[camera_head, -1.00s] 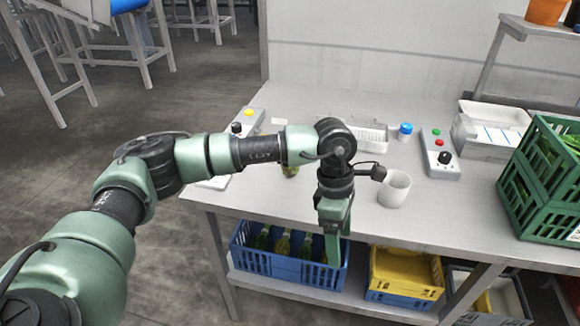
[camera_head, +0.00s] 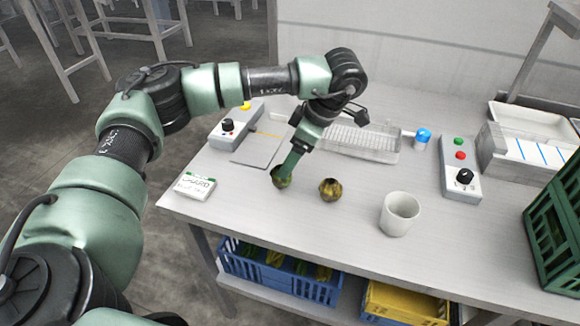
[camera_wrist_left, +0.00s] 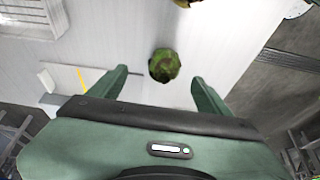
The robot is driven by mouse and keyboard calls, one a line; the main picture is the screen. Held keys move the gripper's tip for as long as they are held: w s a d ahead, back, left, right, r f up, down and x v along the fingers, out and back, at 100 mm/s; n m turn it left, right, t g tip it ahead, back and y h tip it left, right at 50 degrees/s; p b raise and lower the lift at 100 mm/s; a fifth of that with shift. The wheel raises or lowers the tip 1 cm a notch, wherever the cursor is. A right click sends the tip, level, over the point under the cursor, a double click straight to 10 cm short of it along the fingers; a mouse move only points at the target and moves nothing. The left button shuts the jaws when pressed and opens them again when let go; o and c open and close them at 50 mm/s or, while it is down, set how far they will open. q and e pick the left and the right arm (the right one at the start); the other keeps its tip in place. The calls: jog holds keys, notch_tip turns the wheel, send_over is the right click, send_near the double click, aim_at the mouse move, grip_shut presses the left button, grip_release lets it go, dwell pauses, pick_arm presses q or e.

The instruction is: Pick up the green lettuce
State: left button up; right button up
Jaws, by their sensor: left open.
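The green lettuce (camera_head: 276,181) is a small dark green ball on the grey worktop, partly hidden behind my left gripper in the head view. It shows whole in the left wrist view (camera_wrist_left: 164,65), between and slightly beyond the two fingertips. My left gripper (camera_head: 285,170) reaches down to it from above; its fingers (camera_wrist_left: 160,78) are open with clear space on both sides of the lettuce. A yellow-brown round head (camera_head: 330,189) sits to the right of the lettuce. My right gripper is not in view.
A white cup (camera_head: 399,218) stands to the right. A white label block (camera_head: 195,187) lies left near the front edge. Behind are a button box (camera_head: 236,124), a white rack (camera_head: 355,142) and a blue-topped jar (camera_head: 422,140). A green crate (camera_head: 556,232) is at far right.

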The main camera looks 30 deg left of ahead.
pick_arm(q)
jog(key=shift+s+a+f+p, duration=0.2)
jog(key=shift+s+a+f, duration=0.15)
jog(key=shift+f, duration=0.25)
jog(key=shift+s+a+f+p, duration=0.2)
jog(key=shift+s+a+f, duration=0.1)
jog(key=shift+f, duration=0.25)
jog(key=p+x, duration=0.1)
jog(key=x, duration=0.2)
jog(key=shift+w+a+f, duration=0.1)
jog(key=shift+w+f, duration=0.05)
jog(key=shift+f, duration=0.25)
jog(key=shift+a+f, duration=0.1)
jog(key=shift+f, duration=0.15)
jog(key=c, duration=1.5)
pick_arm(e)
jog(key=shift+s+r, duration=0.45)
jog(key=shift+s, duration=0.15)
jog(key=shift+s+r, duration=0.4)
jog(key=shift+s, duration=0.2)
